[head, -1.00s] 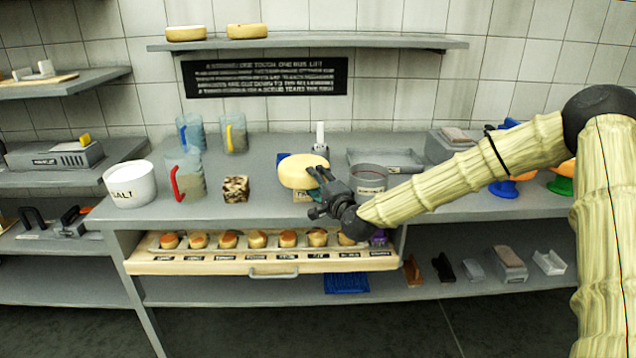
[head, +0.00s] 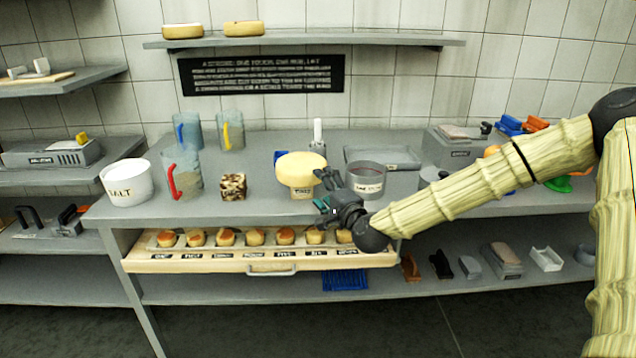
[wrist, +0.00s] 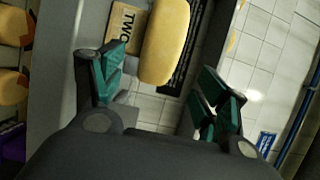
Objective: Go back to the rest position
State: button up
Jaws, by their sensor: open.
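My gripper (head: 328,190) is open and empty in the head view, above the front of the counter. In the wrist view its two green fingers (wrist: 160,92) stand apart with nothing between them. A pale yellow cheese wheel (head: 300,165) rests on a small labelled block (head: 303,192) on the counter, just left of my gripper and apart from it. In the wrist view the cheese wheel (wrist: 165,40) lies beyond the fingers, beside a tag reading "TWO" (wrist: 127,28).
A grey pot (head: 366,182) stands close right of my gripper. An open drawer (head: 215,260) with several small cheeses juts out below. A salt tub (head: 128,183), jugs (head: 183,178) and a speckled block (head: 233,187) stand left. An upper shelf (head: 340,41) crosses the wall.

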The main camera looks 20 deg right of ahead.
jog(key=s, duration=0.6)
jog(key=s+a+f+n+g+p, duration=0.1)
jog(key=s+a+f+n+g, duration=0.3)
jog(key=f, duration=0.5)
jog(key=s+a+f+n+g+y+p, duration=0.1)
jog(key=s+a+f+g, duration=0.1)
jog(key=s+f, duration=0.6)
jog(key=s+a+f+n+g+p, duration=0.1)
jog(key=s+a+f+n+g, duration=0.25)
jog(key=f, duration=0.65)
jog(key=s+d+f+n+g+h, duration=0.1)
jog(key=s+f, duration=0.3)
jog(key=s, duration=0.6)
jog(key=s+d+f+n+g+h+p, duration=0.1)
jog(key=s+f+n+g, duration=0.3)
jog(key=s, duration=0.6)
jog(key=s+d+f+n+g+h+p, duration=0.1)
jog(key=s+f, duration=0.4)
jog(key=s, duration=0.5)
jog(key=shift+s+d+f+n+g, duration=0.25)
jog(key=shift+d+n+g, duration=0.1)
jog(key=shift+n+g, duration=0.65)
